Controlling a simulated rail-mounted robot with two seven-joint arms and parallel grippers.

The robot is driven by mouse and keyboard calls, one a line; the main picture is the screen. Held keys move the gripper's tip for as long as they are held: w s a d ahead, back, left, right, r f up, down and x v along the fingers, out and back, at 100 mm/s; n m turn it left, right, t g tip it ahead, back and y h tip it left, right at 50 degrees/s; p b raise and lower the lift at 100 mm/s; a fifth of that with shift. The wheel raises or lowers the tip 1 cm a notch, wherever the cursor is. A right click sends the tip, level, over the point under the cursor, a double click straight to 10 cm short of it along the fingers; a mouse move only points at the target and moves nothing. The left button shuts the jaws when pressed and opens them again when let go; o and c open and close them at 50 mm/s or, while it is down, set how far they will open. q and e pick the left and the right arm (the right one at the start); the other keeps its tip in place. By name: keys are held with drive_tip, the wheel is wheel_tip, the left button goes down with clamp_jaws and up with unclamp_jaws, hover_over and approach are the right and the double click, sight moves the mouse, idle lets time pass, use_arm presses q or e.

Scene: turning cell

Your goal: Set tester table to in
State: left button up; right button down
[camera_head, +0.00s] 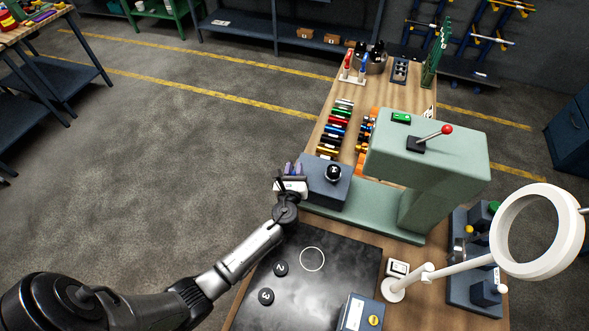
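The tester (430,146) is a pale green machine with an overhanging head on the bench. Its dark blue-grey table block (318,191) sits on the green base, toward the left end and clear of most of the overhanging head. A black round part (333,173) with a white mark stands on top of this table. My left gripper (290,172) is at the table's left end, touching or very close to it. Small purple pieces show at its fingertips. The finger gap is too small to read. My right gripper is out of view.
A red-knobbed lever (434,137) rises from the tester head. A black plate (318,287) with round black parts lies in front. A white ring lamp (540,232) stands at the right. Several coloured tools (334,130) lie behind the table. The floor at left is clear.

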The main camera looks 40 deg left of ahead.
sight(339, 175)
use_arm(q)
clamp_jaws()
